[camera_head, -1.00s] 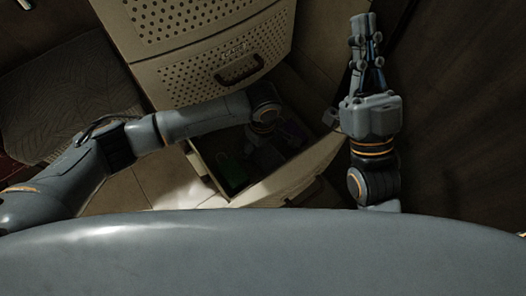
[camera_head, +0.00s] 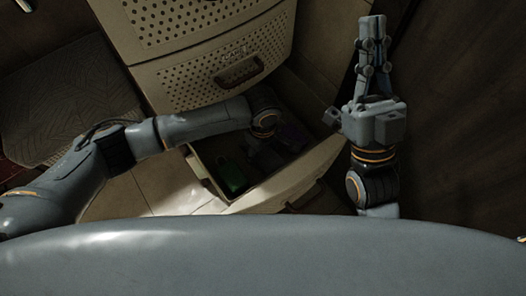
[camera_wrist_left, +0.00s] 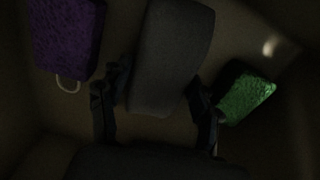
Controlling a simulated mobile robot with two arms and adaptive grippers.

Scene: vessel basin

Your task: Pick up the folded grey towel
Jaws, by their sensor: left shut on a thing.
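The folded grey towel (camera_wrist_left: 172,48) lies in an open drawer and fills the upper middle of the left wrist view. My left gripper (camera_wrist_left: 158,86) has a finger on each side of its near end and is shut on it. In the head view, my left arm reaches down into the drawer (camera_head: 290,182), and the gripper is mostly hidden in shadow below the wrist. My right gripper (camera_head: 372,28) is off to the right, outside the drawer, with its fingers together and nothing visible between them.
A purple item (camera_wrist_left: 68,38) with a pale loop lies left of the towel. A green item (camera_wrist_left: 246,95) lies to the right and also shows in the head view (camera_head: 231,176). The perforated cabinet front (camera_head: 195,45) rises behind the drawer. Dark wood is at right.

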